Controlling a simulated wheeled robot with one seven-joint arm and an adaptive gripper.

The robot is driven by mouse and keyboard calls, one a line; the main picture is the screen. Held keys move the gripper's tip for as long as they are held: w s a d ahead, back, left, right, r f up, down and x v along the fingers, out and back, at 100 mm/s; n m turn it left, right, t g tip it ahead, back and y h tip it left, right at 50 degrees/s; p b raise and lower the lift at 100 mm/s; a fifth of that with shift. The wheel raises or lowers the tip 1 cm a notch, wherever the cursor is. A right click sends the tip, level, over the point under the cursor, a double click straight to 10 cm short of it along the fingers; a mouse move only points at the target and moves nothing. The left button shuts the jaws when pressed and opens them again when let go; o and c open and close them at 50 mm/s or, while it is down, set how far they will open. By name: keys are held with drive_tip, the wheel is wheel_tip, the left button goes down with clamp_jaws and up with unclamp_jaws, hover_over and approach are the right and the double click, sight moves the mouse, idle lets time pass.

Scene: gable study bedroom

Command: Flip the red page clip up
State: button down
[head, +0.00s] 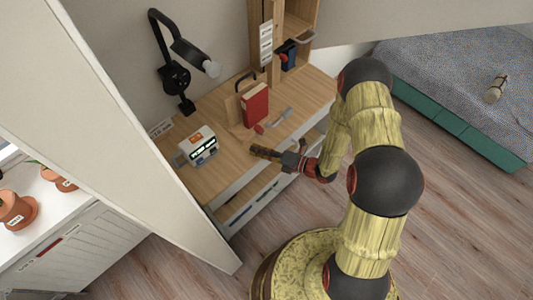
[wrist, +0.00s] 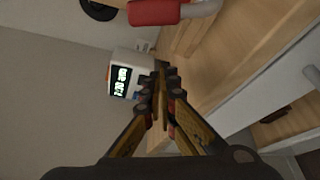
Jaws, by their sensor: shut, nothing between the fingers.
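A red book (head: 255,104) leans on a wooden stand on the desk in the head view. A small red piece (head: 258,129), which looks like the page clip, is low in front of the book, with a grey bar beside it (head: 283,117). In the wrist view a red block (wrist: 154,12), likely the same clip, shows at the top edge, partly cut off, with a grey bar end. My gripper (head: 252,150) is over the desk's front edge, apart from the red piece. In the wrist view its fingers (wrist: 160,70) are together and empty, below the red block.
A white clock (head: 198,146) stands on the desk left of my gripper and also shows in the wrist view (wrist: 130,75). A black lamp (head: 184,60) stands behind it. A wooden shelf (head: 298,25) is at the back right. Bare desk (head: 226,128) lies between clock and book.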

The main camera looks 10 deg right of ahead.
sight(260, 130)
drive_tip(key=shift+w+a, duration=0.4)
drive_tip(key=shift+w, duration=0.3)
drive_tip(key=shift+w+d+r+b, duration=0.2)
drive_tip(key=shift+w+d, duration=0.05)
drive_tip(key=shift+d, duration=0.2)
drive_tip(key=shift+w+d+r+b, duration=0.15)
drive_tip(key=shift+w+d+b, duration=0.1)
drive_tip(key=shift+d, duration=0.15)
drive_tip(key=shift+w+d+r, duration=0.3)
drive_tip(key=shift+w+d, duration=0.05)
drive_tip(key=shift+d, duration=0.05)
drive_tip(key=shift+w+d+r+m+y+p, duration=0.4)
drive_tip(key=shift+d+r+m+p, duration=0.2)
drive_tip(key=shift+m+p, duration=0.55)
drive_tip(key=shift+w+d+r+p, duration=0.1)
drive_tip(key=shift+d+p, duration=0.05)
drive_tip(key=shift+p, duration=0.2)
